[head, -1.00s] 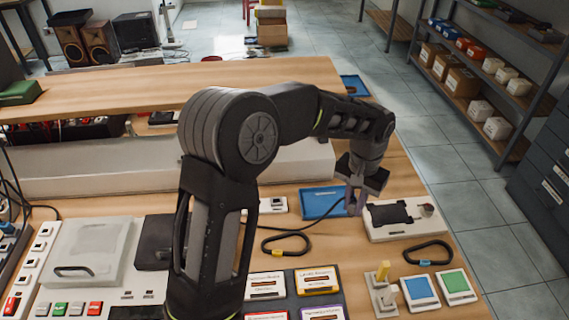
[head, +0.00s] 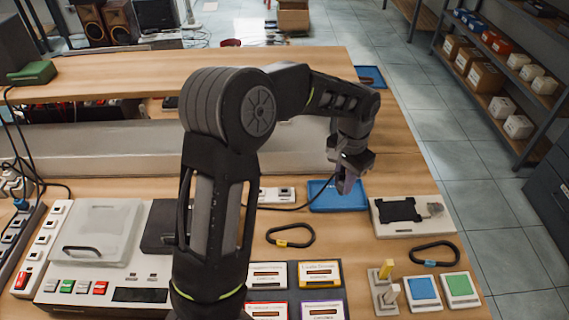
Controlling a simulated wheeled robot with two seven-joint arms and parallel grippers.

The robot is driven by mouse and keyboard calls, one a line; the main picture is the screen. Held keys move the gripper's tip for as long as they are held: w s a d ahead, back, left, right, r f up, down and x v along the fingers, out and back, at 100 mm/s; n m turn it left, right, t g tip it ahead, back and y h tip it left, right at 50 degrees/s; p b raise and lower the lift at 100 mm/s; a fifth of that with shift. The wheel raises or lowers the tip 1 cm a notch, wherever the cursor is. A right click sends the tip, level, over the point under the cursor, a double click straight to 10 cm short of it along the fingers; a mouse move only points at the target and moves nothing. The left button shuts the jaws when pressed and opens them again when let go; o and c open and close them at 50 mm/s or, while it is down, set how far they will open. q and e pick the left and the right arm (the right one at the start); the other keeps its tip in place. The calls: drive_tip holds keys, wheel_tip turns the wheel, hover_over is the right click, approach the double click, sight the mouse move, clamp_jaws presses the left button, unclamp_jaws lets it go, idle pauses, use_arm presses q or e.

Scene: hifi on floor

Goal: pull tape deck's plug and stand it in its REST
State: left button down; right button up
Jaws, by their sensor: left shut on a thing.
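My left gripper (head: 346,184) points down over the right part of a blue tray (head: 324,199). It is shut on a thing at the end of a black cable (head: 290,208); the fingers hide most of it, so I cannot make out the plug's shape. The cable runs left from the gripper and passes behind my arm. The pale tape deck (head: 92,240), with a lid and coloured buttons, sits at the left. No label reading REST is legible. I cannot tell whether the held thing touches the tray. My right gripper is not in view.
A power strip (head: 20,245) with cables stands at the far left. A white board with a black plate (head: 410,214) lies right of the tray. Black loops (head: 290,237), cassettes (head: 320,273) and a small stand with a yellow peg (head: 384,285) lie in front. A raised shelf (head: 200,70) runs behind.

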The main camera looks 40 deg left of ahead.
use_arm(q)
drive_tip(key=s+a+m+p, duration=0.1)
drive_tip(key=s+a+m, duration=0.1)
drive_tip(key=a, duration=0.6)
drive_tip(key=s+a+f+m+p, duration=0.1)
drive_tip(key=a+m, duration=0.4)
drive_tip(key=a, duration=0.3)
drive_tip(key=shift+s+f, duration=0.3)
drive_tip(key=shift+s, duration=0.1)
drive_tip(key=shift+a, duration=0.1)
drive_tip(key=shift+f+b, duration=1.4)
drive_tip(key=shift+f, duration=1.05)
drive_tip(key=shift+f+b, duration=0.75)
drive_tip(key=shift+f, duration=0.15)
drive_tip(key=c, duration=1.3)
unclamp_jaws()
drive_tip(key=shift+o, duration=0.2)
